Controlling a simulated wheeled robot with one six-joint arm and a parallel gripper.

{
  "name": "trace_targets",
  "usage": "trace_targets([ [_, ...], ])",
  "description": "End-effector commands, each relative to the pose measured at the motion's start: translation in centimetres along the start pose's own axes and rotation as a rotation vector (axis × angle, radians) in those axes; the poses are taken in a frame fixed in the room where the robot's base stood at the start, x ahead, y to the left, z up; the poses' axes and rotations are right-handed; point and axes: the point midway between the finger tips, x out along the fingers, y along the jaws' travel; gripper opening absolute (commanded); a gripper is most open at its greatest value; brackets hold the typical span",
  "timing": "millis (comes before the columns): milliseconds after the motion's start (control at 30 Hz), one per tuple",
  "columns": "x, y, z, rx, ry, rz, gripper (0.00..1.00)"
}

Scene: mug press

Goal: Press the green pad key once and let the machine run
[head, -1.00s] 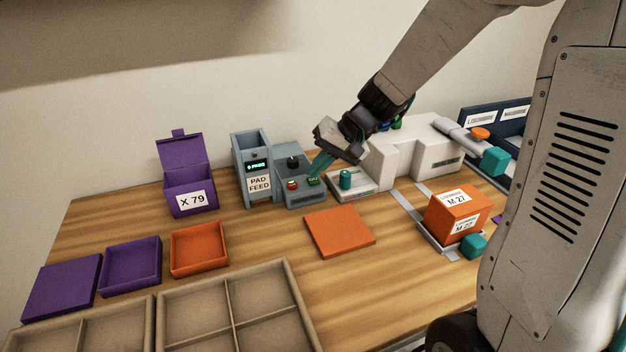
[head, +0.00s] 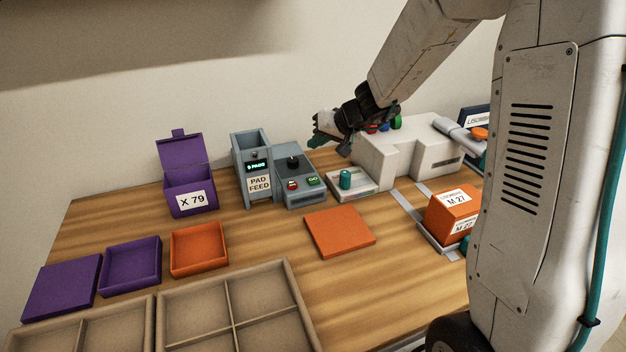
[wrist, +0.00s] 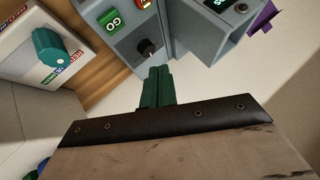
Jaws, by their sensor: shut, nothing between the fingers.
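The green GO key (head: 313,181) sits on the sloped panel of the grey pad feed machine (head: 259,200), to the right of a red key (head: 292,185). A black knob (head: 293,162) is behind the keys. The green key also shows in the wrist view (wrist: 111,20), clear of the fingers. My gripper (head: 318,138) is shut and empty, raised above and behind the panel. Its green fingers (wrist: 158,72) lie together in the wrist view and touch nothing that I can see. The machine's small lit display (head: 257,166) is too small to read surely.
A white machine (head: 385,158) with a teal knob (head: 345,179) stands to the right. A purple lidded box (head: 181,182) stands left. An orange pad (head: 339,232), trays and a beige divided tray (head: 235,310) lie in front. An orange M-27 box (head: 452,210) is at right.

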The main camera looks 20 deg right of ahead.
Motion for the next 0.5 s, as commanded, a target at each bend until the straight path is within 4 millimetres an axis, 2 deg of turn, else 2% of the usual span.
trace_targets([
  [500,4.5,3.3,3.4,0.005,-0.003,0.000,0.00],
])
